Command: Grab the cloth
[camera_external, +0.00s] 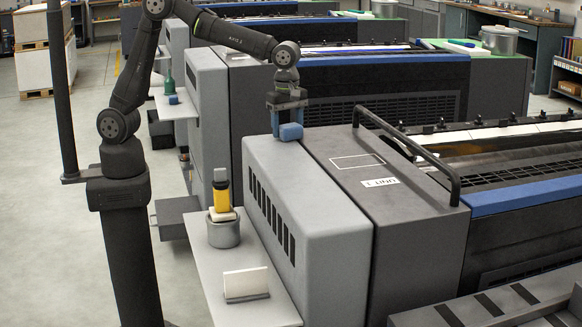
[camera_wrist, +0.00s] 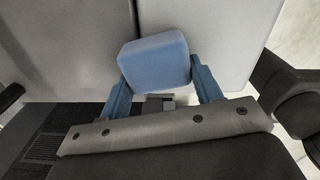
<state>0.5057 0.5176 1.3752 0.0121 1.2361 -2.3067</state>
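The cloth is a blue, block-like pad (camera_external: 291,131), at the top edge of the light grey press cover in the external view. In the wrist view the cloth (camera_wrist: 155,62) fills the space between my fingertips, and both blue fingers appear to touch its sides. My gripper (camera_external: 286,120) points down and seems shut on the cloth; it also shows in the wrist view (camera_wrist: 158,78). I cannot tell whether the cloth's underside touches the cover.
The near side shelf (camera_external: 262,304) holds a grey pot (camera_external: 223,233), a yellow bottle (camera_external: 222,199) and a white card (camera_external: 246,283). A black handle bar (camera_external: 410,143) rises right of my gripper. Another blue pad (camera_external: 173,99) lies on the farther shelf.

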